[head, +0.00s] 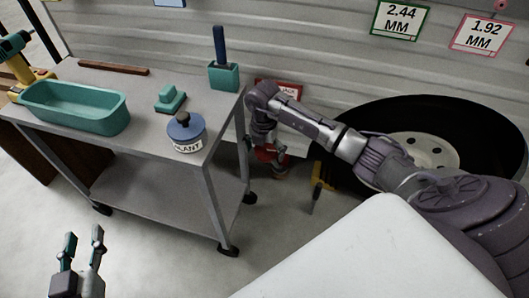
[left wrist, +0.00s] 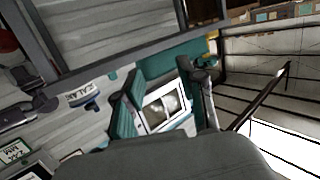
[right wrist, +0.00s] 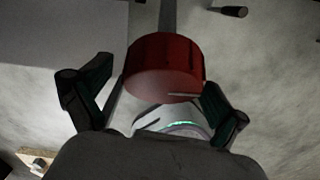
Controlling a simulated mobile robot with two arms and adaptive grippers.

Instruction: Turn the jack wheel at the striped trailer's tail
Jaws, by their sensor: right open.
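A red round part (right wrist: 165,65), which looks like the jack wheel, sits between the spread fingers of my right gripper (right wrist: 158,92) in the right wrist view. A small gap shows beside it, and I cannot tell whether either finger touches it. In the head view the red part (head: 268,155) is low by the trailer's ribbed side, largely hidden by my right arm. A red sign (head: 282,89) is above it, partly covered by the arm. My left gripper (head: 84,238) is open and empty at the lower left, away from the trailer.
A grey cart (head: 130,85) stands left of my right arm, with a teal tub (head: 75,112), a blue-lidded pot (head: 186,135) and a teal holder (head: 223,78). A large tire (head: 490,125) is at the right. A yellow-handled tool (head: 318,185) stands near the arm.

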